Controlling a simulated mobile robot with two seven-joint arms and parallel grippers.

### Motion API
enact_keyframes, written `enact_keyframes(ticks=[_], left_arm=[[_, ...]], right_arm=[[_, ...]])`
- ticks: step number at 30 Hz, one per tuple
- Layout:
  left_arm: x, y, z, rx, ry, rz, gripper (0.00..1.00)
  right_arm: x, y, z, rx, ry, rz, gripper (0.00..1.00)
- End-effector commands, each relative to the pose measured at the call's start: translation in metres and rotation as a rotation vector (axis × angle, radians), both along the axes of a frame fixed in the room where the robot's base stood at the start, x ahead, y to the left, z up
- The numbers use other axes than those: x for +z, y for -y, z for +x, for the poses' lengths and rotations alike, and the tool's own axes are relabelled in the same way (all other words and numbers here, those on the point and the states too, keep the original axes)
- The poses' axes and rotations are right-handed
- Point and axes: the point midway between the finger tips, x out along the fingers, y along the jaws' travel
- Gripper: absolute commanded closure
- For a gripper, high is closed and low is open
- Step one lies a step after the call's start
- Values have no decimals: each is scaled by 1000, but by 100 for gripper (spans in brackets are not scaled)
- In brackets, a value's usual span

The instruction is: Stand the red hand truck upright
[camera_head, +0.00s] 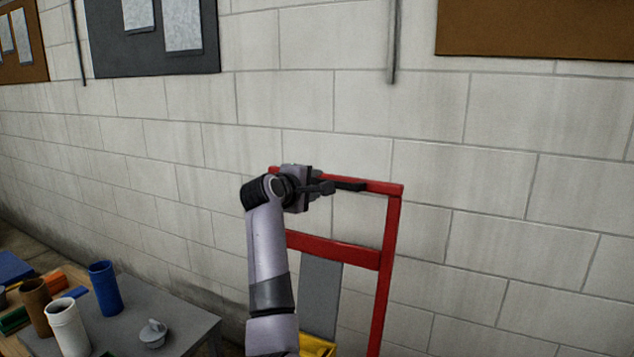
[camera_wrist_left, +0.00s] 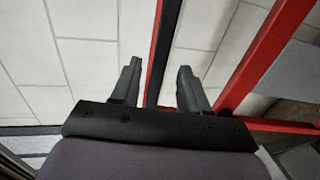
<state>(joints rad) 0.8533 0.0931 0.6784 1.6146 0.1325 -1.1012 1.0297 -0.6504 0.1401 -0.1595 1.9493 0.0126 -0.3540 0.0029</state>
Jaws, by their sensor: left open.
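The red hand truck (camera_head: 388,265) stands in front of the block wall in the head view, its frame leaning a little in the picture. Its lower part is out of view or hidden by my arm. My left gripper (camera_head: 343,187) is open at the truck's top bar. In the left wrist view, a red bar with a dark edge runs between the fingers of my left gripper (camera_wrist_left: 157,72); contact cannot be told. Another red bar of the hand truck (camera_wrist_left: 268,55) slants past on the right. My right gripper is not in view.
A grey table (camera_head: 190,322) at lower left holds a blue cylinder (camera_head: 104,288), a white cylinder (camera_head: 68,328), a brown cylinder (camera_head: 36,303) and a small grey lidded item (camera_head: 152,334). A yellow object (camera_head: 316,346) shows low behind my arm.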

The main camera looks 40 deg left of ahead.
Motion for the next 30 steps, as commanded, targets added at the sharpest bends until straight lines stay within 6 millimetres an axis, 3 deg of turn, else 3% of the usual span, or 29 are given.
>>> enact_keyframes(ticks=[8, 19, 20, 23, 24, 30], left_arm=[[-4, -6, 19, -1, 0, 0, 55], [-5, -7, 22, 0, 1, 0, 55], [-5, -7, 22, 0, 1, 1, 62], [-5, -7, 22, 1, 1, 1, 94], [-5, -7, 22, 1, 1, 1, 100], [-5, -7, 22, 1, 2, 1, 100]], right_arm=[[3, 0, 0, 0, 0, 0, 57], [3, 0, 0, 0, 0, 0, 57], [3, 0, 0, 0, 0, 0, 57], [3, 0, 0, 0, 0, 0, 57], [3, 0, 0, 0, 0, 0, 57], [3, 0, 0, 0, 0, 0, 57]])
